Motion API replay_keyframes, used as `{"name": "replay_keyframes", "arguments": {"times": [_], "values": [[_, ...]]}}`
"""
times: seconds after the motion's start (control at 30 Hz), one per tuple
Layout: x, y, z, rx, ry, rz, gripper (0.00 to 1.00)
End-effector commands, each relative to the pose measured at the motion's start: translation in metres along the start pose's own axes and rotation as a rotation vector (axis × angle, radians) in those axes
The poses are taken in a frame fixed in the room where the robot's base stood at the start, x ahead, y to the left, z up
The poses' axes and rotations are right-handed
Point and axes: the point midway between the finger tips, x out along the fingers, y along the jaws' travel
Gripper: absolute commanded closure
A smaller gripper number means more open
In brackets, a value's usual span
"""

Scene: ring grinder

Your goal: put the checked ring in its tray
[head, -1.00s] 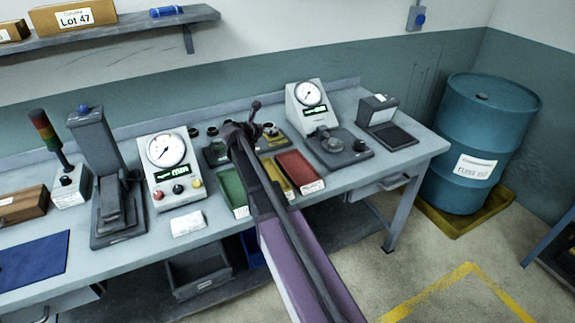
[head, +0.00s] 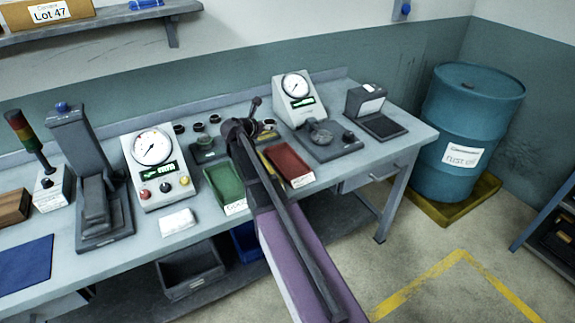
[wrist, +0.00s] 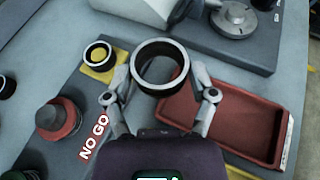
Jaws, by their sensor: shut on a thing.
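In the head view my gripper (head: 248,128) is over the back of the trays, and the ring is hard to make out there. The red tray (wrist: 255,108) lies just right of the held ring in the wrist view, and its visible floor looks empty. The head view shows the green tray (head: 223,182) left of my arm, the red tray (head: 288,162) right of it, and a yellow tray (head: 269,166) mostly hidden between.
A red plug gauge (wrist: 60,118) stands by the NO GO label (wrist: 94,138). A small dark ring (wrist: 98,55) sits on a yellow pad. A dial gauge (head: 297,95) and dark fixture (head: 325,140) stand right of the trays. Several small rings stand behind.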

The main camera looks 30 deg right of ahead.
Motion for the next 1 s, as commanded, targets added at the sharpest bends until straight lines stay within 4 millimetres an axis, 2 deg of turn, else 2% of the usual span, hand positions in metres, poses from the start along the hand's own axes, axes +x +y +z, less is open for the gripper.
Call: {"name": "replay_keyframes", "arguments": {"times": [0.03,0.3,0.5,0.6,0.7,1.0], "values": [[0.01,-0.019,-0.006,0.011,0.0,-0.027,0.84],[0.052,-0.116,-0.02,0.079,0.0,-0.195,0.84],[0.07,-0.171,-0.028,0.12,-0.001,-0.292,0.84],[0.074,-0.186,-0.03,0.131,-0.001,-0.318,0.84],[0.076,-0.193,-0.03,0.136,-0.002,-0.331,0.84],[0.076,-0.193,-0.029,0.137,-0.002,-0.332,0.84]]}}
